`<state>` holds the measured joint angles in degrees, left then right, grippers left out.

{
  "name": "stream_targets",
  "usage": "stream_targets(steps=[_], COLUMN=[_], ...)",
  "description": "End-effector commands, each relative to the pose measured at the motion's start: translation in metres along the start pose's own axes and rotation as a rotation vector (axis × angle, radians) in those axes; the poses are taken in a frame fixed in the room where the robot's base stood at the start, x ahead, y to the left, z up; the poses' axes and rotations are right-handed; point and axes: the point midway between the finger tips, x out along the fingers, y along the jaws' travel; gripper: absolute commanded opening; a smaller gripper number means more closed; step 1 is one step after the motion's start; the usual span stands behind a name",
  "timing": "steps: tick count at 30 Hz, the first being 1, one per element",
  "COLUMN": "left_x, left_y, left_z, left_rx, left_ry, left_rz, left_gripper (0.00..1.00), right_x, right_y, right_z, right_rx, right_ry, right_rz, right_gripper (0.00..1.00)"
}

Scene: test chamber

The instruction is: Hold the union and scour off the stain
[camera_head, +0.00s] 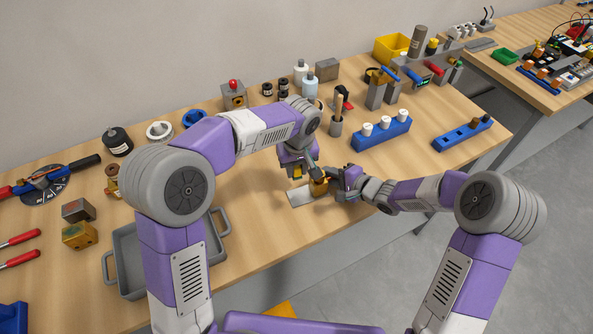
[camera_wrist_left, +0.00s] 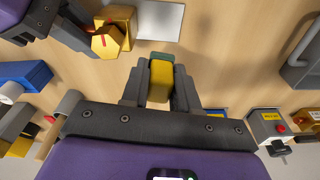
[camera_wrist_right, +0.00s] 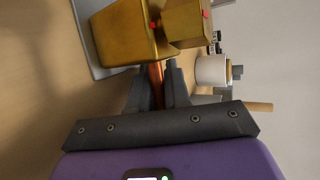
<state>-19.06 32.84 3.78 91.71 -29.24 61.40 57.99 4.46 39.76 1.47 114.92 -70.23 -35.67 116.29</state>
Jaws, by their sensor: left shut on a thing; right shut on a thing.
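The brass union (camera_head: 319,187) is a golden hexagonal fitting with a copper-coloured stub. My right gripper (camera_head: 345,183) is shut on this stub, which shows between the fingers in the right wrist view (camera_wrist_right: 155,80). Small red marks show on the union's brass faces (camera_wrist_right: 128,35). My left gripper (camera_head: 300,172) is shut on a yellow sponge (camera_wrist_left: 160,80) with a green scouring face (camera_wrist_left: 160,58). In the left wrist view the sponge is apart from the union (camera_wrist_left: 110,38), which shows a red mark. A pale plate (camera_head: 297,196) lies beneath or beside the union.
A grey tray (camera_head: 125,243) with handles stands at the left front. Bare table lies between the tray and the plate.

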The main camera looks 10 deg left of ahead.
Motion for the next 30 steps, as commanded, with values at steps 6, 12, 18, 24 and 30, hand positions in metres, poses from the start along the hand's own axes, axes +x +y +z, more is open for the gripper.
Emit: stream_targets(steps=[6,12,18,24,30], left_x=[-0.0003,-0.0002,-0.0001,0.0000,0.0001], left_y=[0.0000,0.0000,0.0001,0.0001,0.0000], left_z=[0.0000,-0.0001,0.0000,0.0000,0.0000], left_rx=[0.000,0.000,0.000,0.000,0.000], left_ry=[0.000,0.000,0.000,0.000,0.000], left_rz=[0.000,0.000,0.000,0.000,0.000], left_gripper=[0.00,0.00,0.00,0.00,0.00], right_x=[0.0000,0.0000,0.0000,0.0001,0.0001], right_y=[-0.0006,-0.0007,-0.0003,0.0021,0.0040], right_z=[0.0001,0.0001,0.0002,0.0002,0.0002], right_rx=[-0.001,-0.001,0.000,0.001,0.003], right_ry=[0.000,0.000,0.000,0.000,0.000], right_rz=[-0.001,-0.001,-0.001,0.005,0.009], right_gripper=[0.00,0.00,0.46,0.47,0.47])
